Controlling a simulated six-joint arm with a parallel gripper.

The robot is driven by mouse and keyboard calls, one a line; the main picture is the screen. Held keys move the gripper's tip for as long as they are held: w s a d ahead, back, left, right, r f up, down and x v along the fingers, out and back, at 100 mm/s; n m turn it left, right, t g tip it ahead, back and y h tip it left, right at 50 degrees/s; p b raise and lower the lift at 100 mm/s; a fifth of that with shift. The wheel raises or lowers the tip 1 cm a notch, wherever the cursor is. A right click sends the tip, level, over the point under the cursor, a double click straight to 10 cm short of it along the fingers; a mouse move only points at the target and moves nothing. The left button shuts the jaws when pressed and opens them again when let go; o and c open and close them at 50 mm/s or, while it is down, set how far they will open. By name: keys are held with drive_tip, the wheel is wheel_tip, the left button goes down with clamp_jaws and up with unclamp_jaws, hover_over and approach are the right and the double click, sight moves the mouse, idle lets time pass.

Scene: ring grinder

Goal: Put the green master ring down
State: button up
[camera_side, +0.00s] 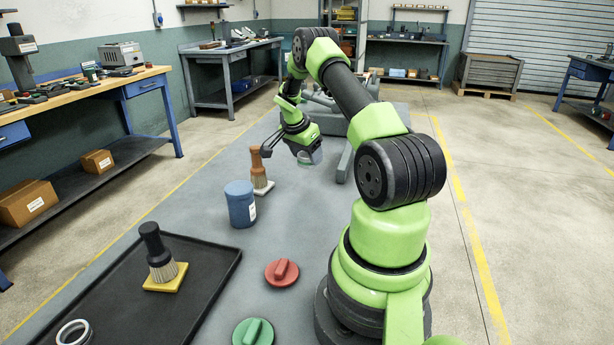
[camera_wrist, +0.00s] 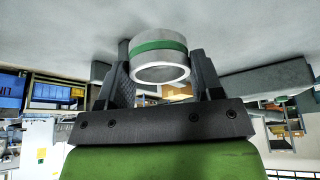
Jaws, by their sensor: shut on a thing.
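The green master ring (camera_wrist: 158,46) is a pale metal ring with a green band around it. In the wrist view it sits between the two dark fingers of my gripper (camera_wrist: 160,75), which are shut on it. In the side view my gripper (camera_side: 309,157) is at the far part of the grey bench, right of the brown-handled brush. The ring shows only as a small pale patch there, and I cannot tell whether it touches anything below.
The grey bench holds a brown-handled brush (camera_side: 258,166), a blue jar (camera_side: 240,204), a red disc (camera_side: 282,273) and a green disc (camera_side: 253,333). A black tray (camera_side: 205,285) at the left holds a black-handled brush (camera_side: 157,255) and a metal ring (camera_side: 74,333). Grey machine parts (camera_side: 345,160) stand beside my gripper.

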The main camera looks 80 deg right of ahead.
sight(310, 182)
drive_tip(key=shift+f, duration=2.95)
drive_tip(key=shift+f, duration=0.15)
drive_tip(key=o, duration=1)
